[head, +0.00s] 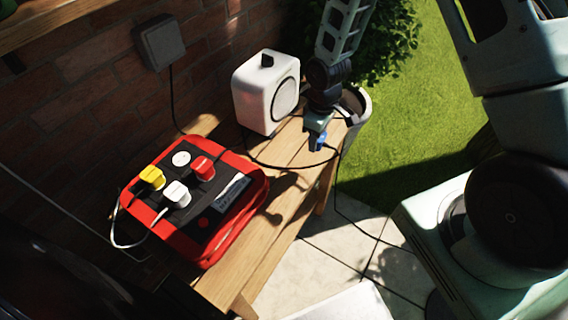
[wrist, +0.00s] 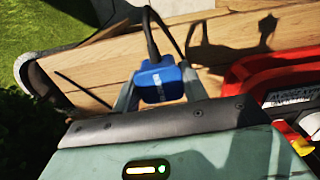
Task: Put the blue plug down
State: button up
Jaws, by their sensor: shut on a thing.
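The blue plug (head: 319,142) is between the fingertips of my gripper (head: 316,138), above the right end of the wooden table (head: 284,192). In the wrist view the blue plug (wrist: 160,82) sits between the two fingers, with its black cable rising from it. My gripper (wrist: 158,92) is shut on it. The plug's lower side is hidden. I cannot tell whether it touches the tabletop.
A red power box (head: 262,200) with yellow, white and red plugs stands at the table's left. A white speaker (head: 262,92) stands at the back. A pale round container (head: 356,112) is beyond the right end. Bare planks lie between the box and my gripper.

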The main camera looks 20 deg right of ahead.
jog(key=w+a+r+n, duration=0.1)
jog(key=w+a+n, duration=0.2)
jog(key=a+n, duration=0.75)
jog(key=n+p, duration=0.3)
jog(key=n, duration=0.4)
send_over(284, 164)
notch_tip(284, 164, down, 9)
jog(key=shift+s+f, duration=0.1)
jog(key=shift+f, duration=0.2)
jog(key=shift+f+b, duration=0.55)
jog(key=shift+b, duration=0.1)
jog(key=shift+f, duration=0.1)
jog(key=o, duration=1.3)
